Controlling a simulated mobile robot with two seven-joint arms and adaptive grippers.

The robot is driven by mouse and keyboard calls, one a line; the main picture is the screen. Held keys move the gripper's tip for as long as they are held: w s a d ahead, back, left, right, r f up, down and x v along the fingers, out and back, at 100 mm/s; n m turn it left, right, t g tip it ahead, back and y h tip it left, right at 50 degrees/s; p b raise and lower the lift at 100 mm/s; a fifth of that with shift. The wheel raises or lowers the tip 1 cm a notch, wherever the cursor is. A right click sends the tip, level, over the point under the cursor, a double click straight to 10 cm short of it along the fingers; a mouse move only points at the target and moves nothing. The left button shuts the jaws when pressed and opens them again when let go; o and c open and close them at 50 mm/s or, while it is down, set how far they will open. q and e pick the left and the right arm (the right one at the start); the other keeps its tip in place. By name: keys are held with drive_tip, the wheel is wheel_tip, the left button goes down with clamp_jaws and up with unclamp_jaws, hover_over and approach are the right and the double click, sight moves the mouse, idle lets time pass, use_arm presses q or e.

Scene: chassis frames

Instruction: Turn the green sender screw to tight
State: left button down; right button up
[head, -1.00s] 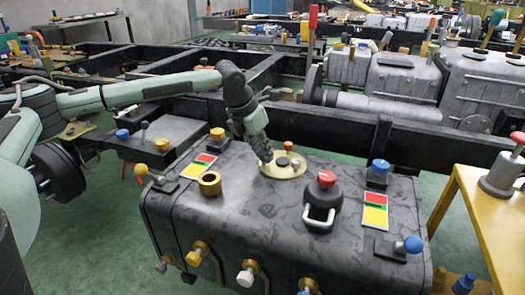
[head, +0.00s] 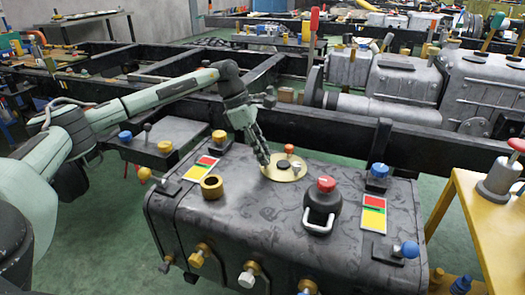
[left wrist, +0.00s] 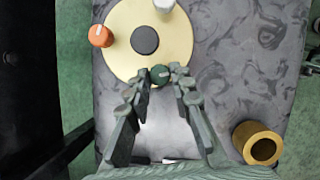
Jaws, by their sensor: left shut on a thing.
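The green sender screw (left wrist: 160,75) is a small dark green knob with a pale line on its top, at the edge of the round brass sender plate (left wrist: 123,51). In the left wrist view, the fingertips of my left gripper (left wrist: 158,80) are closed on it from both sides. In the head view my left gripper (head: 262,158) reaches down to the left edge of the sender plate (head: 293,174) on the black tank and hides the green screw. An orange screw (left wrist: 101,36), a white screw (left wrist: 165,5) and a black centre cap (left wrist: 145,39) sit on the plate. My right gripper is not seen.
On the tank (head: 255,225) stand a brass filler neck (head: 211,187), a black canister with a red cap (head: 323,202), and red, green and yellow cards (head: 374,214). A black frame rail (head: 330,128) runs behind. A yellow table (head: 470,210) is at right.

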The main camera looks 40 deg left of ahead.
use_arm(q)
drive_tip(key=shift+w+m+g, duration=0.1)
drive_tip(key=shift+m+g, duration=0.5)
drive_tip(key=shift+m, duration=0.8)
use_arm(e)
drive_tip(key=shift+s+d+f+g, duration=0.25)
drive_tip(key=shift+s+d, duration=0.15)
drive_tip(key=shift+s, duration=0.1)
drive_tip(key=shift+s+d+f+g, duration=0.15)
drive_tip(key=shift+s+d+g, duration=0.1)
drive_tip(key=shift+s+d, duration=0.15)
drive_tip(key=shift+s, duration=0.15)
use_arm(q)
drive_tip(key=c, duration=1.3)
unclamp_jaws()
drive_tip(key=shift+a+r, duration=0.15)
drive_tip(key=shift+r, duration=0.1)
drive_tip(key=v, duration=1.1)
drive_tip(key=shift+a+r, duration=0.2)
drive_tip(key=shift+a, duration=0.05)
